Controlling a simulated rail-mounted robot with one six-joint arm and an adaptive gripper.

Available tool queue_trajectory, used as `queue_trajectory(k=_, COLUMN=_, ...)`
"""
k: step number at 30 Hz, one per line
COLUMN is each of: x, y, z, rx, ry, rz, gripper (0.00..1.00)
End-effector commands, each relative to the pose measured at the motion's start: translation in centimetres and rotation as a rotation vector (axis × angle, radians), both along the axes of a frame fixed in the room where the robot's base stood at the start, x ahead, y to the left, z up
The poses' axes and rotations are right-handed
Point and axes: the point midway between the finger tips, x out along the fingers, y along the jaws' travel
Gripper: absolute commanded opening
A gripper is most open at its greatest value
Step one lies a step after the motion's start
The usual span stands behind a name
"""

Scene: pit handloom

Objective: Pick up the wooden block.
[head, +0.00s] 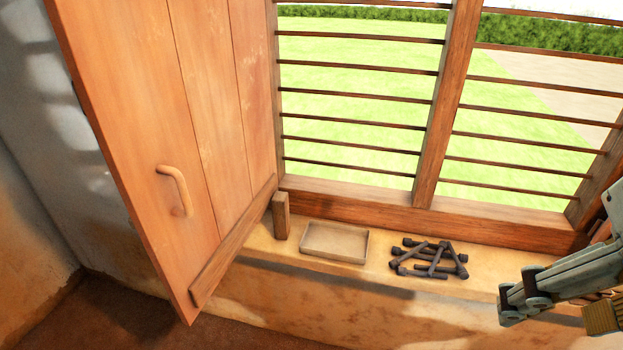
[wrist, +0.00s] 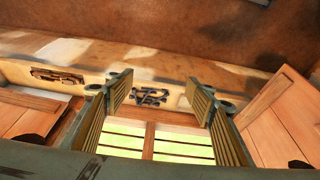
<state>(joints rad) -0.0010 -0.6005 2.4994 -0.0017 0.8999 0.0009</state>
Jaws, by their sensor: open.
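The wooden block (head: 281,215) is a small brown upright piece. In the head view it stands on the sill close to the open left shutter, at the left of a shallow tray. I cannot make it out in the wrist view, where my fingers cover part of the sill. My gripper (head: 556,304) is at the right edge of the head view, well to the right of the block and apart from it. In the wrist view my gripper (wrist: 160,95) has its two ribbed fingers spread wide with nothing held between them.
The shallow tray (head: 334,243) and a pile of dark rods (head: 429,258) lie on the sill (head: 385,285), right of the block. The shutter (head: 205,110) with its wooden bar (head: 235,240) stands close on the block's left. The barred window (head: 435,120) rises behind.

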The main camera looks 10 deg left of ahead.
Motion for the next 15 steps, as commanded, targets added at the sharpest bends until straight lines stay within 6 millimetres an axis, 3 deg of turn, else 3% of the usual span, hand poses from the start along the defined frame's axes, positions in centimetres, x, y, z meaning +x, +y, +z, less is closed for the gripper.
queue_trajectory(k=8, x=0.6, y=0.2, z=0.2, rx=0.008, ry=0.002, rz=-0.009, gripper=0.5)
queue_trajectory(k=15, x=2.9, y=1.1, z=1.1, rx=0.043, ry=0.014, rz=-0.05, gripper=0.5)
